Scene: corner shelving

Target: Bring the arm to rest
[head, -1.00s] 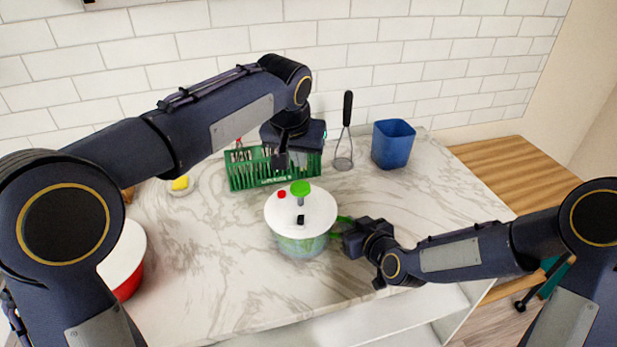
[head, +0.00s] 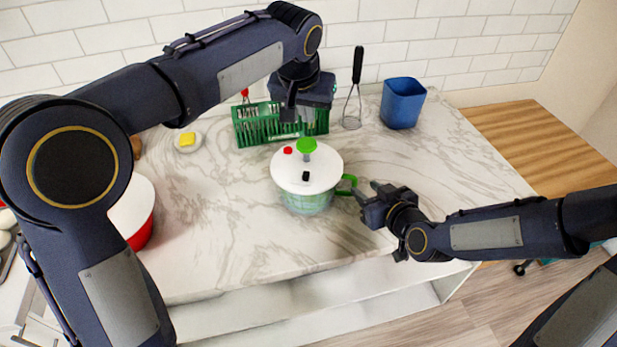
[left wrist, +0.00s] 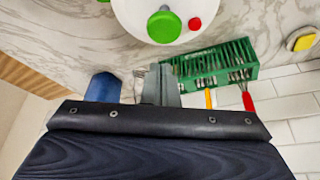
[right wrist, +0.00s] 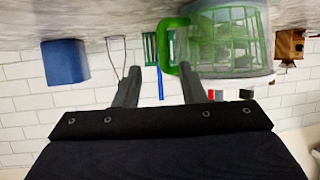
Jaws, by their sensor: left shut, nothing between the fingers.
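A clear pot with a green basket inside, white lid and green knob (head: 307,172) stands on the marble counter. Its green side handle (head: 350,184) points right. My left gripper (head: 290,112) is shut and empty, above the green rack behind the pot. In the left wrist view its fingertips (left wrist: 160,72) are together, with the lid and its green knob (left wrist: 164,25) beyond them. My right gripper (head: 366,192) is just right of the handle, open and empty. In the right wrist view its fingers (right wrist: 160,78) are spread, with the handle (right wrist: 167,45) beyond the tips.
A green rack with utensils (head: 255,128), a whisk-like tool (head: 352,105) and a blue container (head: 403,103) stand at the back. A small dish with a yellow piece (head: 187,141) and a red pot (head: 142,235) are at left. The counter front is clear.

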